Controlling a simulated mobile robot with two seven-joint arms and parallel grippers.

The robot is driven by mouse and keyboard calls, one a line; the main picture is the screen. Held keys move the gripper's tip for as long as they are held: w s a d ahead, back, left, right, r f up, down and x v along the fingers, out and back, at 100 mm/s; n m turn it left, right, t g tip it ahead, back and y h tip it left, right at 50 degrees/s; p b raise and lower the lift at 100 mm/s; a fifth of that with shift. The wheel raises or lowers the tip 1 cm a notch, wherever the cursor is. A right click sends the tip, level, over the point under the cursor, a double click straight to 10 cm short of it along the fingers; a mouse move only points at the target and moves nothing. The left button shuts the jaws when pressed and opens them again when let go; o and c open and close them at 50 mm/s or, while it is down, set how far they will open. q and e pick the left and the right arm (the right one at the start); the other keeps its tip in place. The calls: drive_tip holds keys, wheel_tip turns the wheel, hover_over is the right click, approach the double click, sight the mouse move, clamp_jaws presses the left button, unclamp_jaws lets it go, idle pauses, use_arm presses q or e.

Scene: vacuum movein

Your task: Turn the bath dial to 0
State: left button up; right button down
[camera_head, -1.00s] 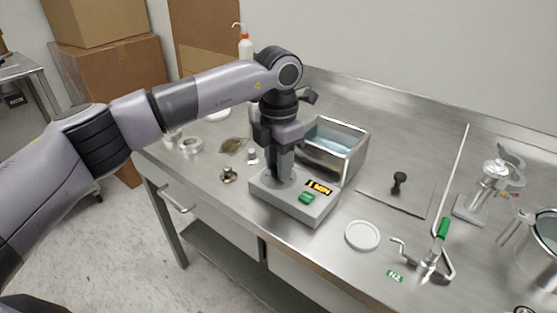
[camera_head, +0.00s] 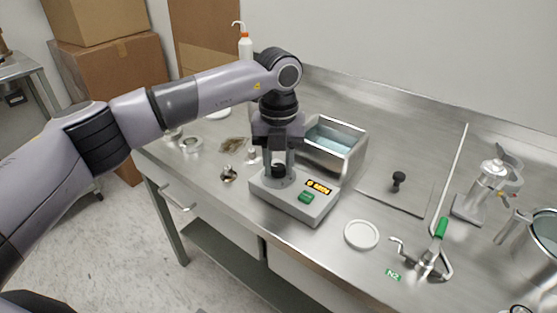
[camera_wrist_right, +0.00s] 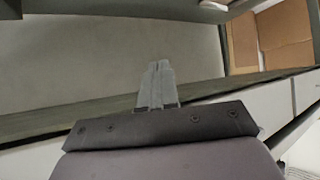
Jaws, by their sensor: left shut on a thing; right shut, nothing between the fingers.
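The bath (camera_head: 336,143) is an open metal tank of bluish water. Its grey control box (camera_head: 318,211) stands in front, with a green button and an orange-lit display (camera_head: 318,187) that seems to read 0 MIN. The black dial (camera_head: 279,171) is on the left of the box's top. My left gripper (camera_head: 280,172) points straight down, one finger on each side of the dial, shut on it. In the right wrist view, my right gripper (camera_wrist_right: 160,68) is shut and empty, away from the bath.
A white lid (camera_head: 361,235) lies right of the box. A white bottle (camera_head: 245,48) and small metal parts (camera_head: 229,173) are on the left.

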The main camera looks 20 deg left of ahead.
sight(278, 167)
use_arm(q)
drive_tip(key=shift+n, duration=1.1)
drive_tip(key=o, duration=1)
drive_tip(key=shift+o, duration=0.2)
drive_tip(key=shift+r, duration=3.6)
